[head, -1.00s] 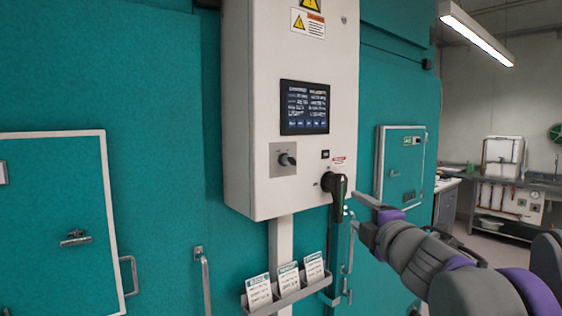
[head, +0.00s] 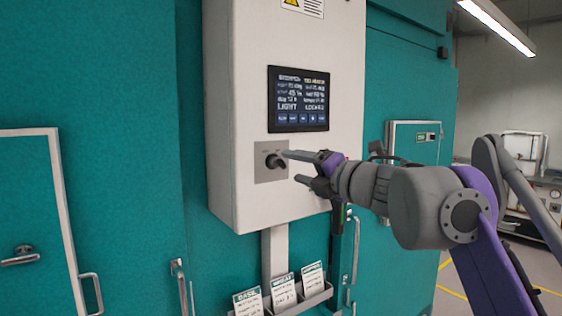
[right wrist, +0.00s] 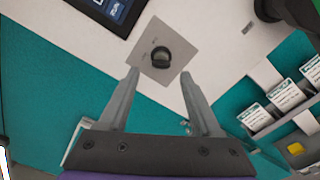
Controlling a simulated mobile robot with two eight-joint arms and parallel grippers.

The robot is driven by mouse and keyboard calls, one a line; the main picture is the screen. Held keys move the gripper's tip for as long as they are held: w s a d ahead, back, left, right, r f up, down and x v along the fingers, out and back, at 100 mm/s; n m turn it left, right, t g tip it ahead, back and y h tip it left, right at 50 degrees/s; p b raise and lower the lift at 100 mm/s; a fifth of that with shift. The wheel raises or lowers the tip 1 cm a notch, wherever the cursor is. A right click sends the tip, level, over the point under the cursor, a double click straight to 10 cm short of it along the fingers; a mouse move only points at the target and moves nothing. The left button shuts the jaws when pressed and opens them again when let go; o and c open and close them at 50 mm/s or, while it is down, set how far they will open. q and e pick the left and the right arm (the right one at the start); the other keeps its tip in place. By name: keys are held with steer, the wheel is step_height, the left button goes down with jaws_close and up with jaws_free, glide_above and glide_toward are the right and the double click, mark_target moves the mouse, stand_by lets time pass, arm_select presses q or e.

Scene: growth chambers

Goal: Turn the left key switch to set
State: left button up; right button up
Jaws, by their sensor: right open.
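The left key switch (head: 274,161) is a black knob on a square grey plate (head: 263,174), low on the front of the white control box (head: 232,120). In the right wrist view the knob (right wrist: 161,57) lies ahead of the fingertips, between their lines and clear of both. My right gripper (head: 292,166) is open and empty, just right of the knob in the head view; it also shows in the right wrist view (right wrist: 158,75). The labels on the plate are too small to read. My left gripper is not in view.
A dark screen (head: 298,98) is above the switch. A black rotary handle (right wrist: 268,8) is near the top of the right wrist view. A rack (head: 318,297) with several cards (head: 284,290) hangs below the box. Teal chamber walls (head: 120,150) stand around it.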

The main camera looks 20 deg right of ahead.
mark_target(282, 163)
steer(key=x, duration=0.6)
steer(key=shift+w+d+p, duration=0.1)
steer(key=shift+w+p, duration=0.15)
steer(key=shift+p, duration=0.15)
steer(key=shift+c, duration=0.3)
jaws_close()
